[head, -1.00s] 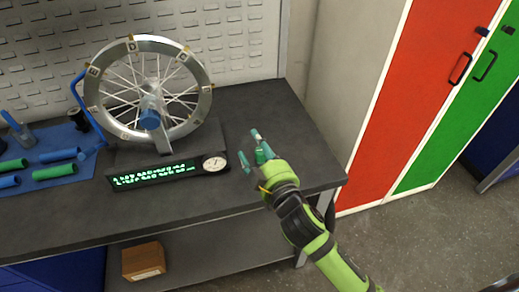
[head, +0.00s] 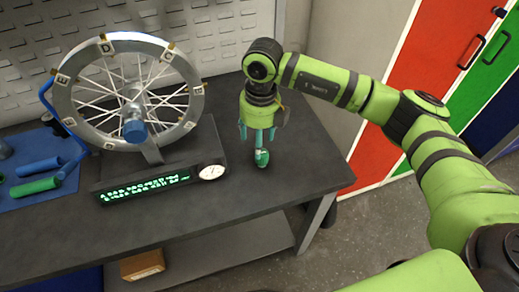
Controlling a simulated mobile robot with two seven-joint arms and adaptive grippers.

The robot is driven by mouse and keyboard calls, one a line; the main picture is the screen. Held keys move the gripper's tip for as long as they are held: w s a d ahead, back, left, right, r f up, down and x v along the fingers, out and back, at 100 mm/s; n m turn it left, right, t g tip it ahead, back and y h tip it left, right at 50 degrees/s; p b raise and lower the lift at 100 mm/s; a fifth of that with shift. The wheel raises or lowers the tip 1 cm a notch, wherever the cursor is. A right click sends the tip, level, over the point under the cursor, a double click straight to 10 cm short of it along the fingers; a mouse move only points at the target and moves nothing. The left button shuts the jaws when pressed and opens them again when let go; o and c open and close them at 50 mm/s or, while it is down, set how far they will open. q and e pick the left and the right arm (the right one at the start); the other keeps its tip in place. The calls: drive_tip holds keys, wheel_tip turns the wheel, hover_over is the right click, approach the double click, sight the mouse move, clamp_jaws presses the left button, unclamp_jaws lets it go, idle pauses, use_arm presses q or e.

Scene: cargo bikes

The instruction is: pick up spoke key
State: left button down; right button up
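My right gripper (head: 261,157), green with teal fingers, comes in from the right and points down over the bare dark bench top, just right of the wheel stand. The fingers overlap in this view, so their gap and any contact with the bench are unclear. I cannot make out the spoke key; it may be hidden behind or beneath the fingers. My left gripper is out of view.
A spoked wheel (head: 182,61) with lettered tags stands in a truing stand with a lit display (head: 145,187) and dial (head: 212,172). A blue mat (head: 27,195) with green and blue handled tools lies left. The bench (head: 310,177) is clear to the right.

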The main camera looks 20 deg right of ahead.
sight(262, 153)
drive_tip(key=shift+w+d+h, duration=0.15)
drive_tip(key=shift+d+h, duration=0.15)
drive_tip(key=shift+d, duration=0.3)
drive_tip(key=shift+d+f+p, duration=0.1)
drive_tip(key=shift+f+p, duration=0.15)
drive_tip(key=shift+p, duration=0.15)
drive_tip(key=f+p, duration=0.2)
drive_tip(key=f, duration=0.3)
drive_tip(key=shift+s+f+p, duration=0.2)
drive_tip(key=shift+s+p, duration=0.05)
drive_tip(key=shift+p, duration=0.15)
drive_tip(key=shift+f, duration=0.35)
drive_tip(key=c, duration=1.2)
